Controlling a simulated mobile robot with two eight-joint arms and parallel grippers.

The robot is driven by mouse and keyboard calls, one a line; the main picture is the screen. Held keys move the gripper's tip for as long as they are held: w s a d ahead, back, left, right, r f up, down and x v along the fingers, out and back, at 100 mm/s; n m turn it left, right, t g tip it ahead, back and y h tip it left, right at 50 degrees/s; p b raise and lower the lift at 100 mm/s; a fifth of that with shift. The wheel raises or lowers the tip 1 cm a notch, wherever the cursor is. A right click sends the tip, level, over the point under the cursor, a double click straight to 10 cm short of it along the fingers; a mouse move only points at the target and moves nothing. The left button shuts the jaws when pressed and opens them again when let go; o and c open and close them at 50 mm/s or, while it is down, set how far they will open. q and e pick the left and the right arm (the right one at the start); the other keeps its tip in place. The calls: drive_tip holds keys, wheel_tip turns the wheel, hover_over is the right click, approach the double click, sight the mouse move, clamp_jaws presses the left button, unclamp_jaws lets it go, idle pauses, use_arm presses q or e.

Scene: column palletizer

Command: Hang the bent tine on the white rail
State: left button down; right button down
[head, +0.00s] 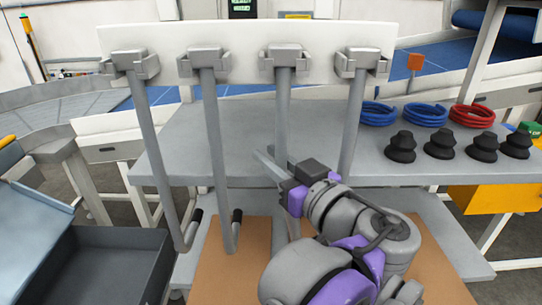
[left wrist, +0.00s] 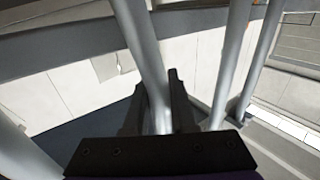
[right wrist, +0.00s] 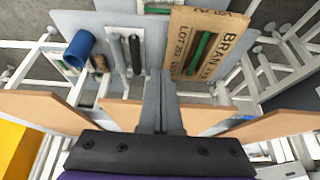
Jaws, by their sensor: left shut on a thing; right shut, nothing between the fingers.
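The white rail (head: 235,38) runs across the top of the head view, with several grey brackets on it. A grey tine hangs below each bracket. My left gripper (head: 273,160) is shut on the third tine from the left (head: 283,110), about midway down; its top meets its bracket, but I cannot tell whether it is fully seated. In the left wrist view this tine (left wrist: 143,45) passes between the dark fingers (left wrist: 157,88). I cannot make out a bend; its lower part is partly hidden by my arm. My right gripper (right wrist: 159,78) is shut and empty.
Neighbouring tines (head: 215,150) hang close on both sides. A grey shelf (head: 240,130) behind holds blue coils (head: 425,115), a red coil (head: 472,116) and black cups (head: 440,145). A dark bin (head: 100,260) is lower left.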

idle(0.3)
use_arm(q)
drive_tip(key=c, duration=0.7)
unclamp_jaws()
drive_tip(key=shift+o, duration=0.2)
drive_tip(key=v, duration=1.1)
drive_tip(key=shift+b, duration=0.35)
drive_tip(key=shift+a, duration=0.1)
